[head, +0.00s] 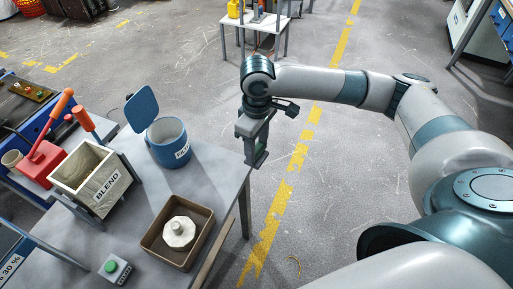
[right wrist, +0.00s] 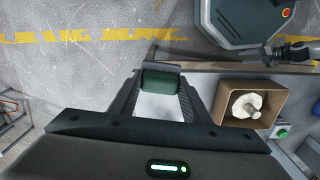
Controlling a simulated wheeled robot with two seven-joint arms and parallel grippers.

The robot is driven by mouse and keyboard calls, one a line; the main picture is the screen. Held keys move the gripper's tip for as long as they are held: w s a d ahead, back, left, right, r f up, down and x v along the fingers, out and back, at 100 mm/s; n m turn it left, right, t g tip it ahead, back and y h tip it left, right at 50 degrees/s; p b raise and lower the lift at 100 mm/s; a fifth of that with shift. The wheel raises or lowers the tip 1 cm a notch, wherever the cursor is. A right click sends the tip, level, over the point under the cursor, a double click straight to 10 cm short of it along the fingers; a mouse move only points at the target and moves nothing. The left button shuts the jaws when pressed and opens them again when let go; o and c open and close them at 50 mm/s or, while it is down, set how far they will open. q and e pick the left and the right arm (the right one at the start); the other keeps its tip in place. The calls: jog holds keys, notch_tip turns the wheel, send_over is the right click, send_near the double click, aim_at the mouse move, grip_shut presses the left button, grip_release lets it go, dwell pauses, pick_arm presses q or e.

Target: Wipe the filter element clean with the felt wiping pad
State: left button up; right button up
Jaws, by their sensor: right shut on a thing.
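The filter element (head: 177,232), a pale many-sided piece with a knob on top, stands in a brown tray (head: 206,222) on the grey table. In the right wrist view the filter element (right wrist: 246,105) is to the right of my fingers. My right gripper (head: 256,155) is beyond the table's right edge, apart from the tray. In the right wrist view its fingers (right wrist: 160,90) are shut on a dark green block (right wrist: 161,81), which looks like the felt wiping pad. My left gripper is not in view.
A blue FILL bucket (head: 168,143) with raised lid and a wooden BLEND box (head: 86,179) stand left of the gripper. A green button box (head: 115,268) is near the tray. A red lever device (head: 42,158) is at the far left. Open floor lies right of the table.

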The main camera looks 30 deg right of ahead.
jog(key=s+a+r+m, duration=0.5)
jog(key=r+m, duration=0.1)
jog(key=r, duration=0.2)
jog(key=shift+a, duration=0.2)
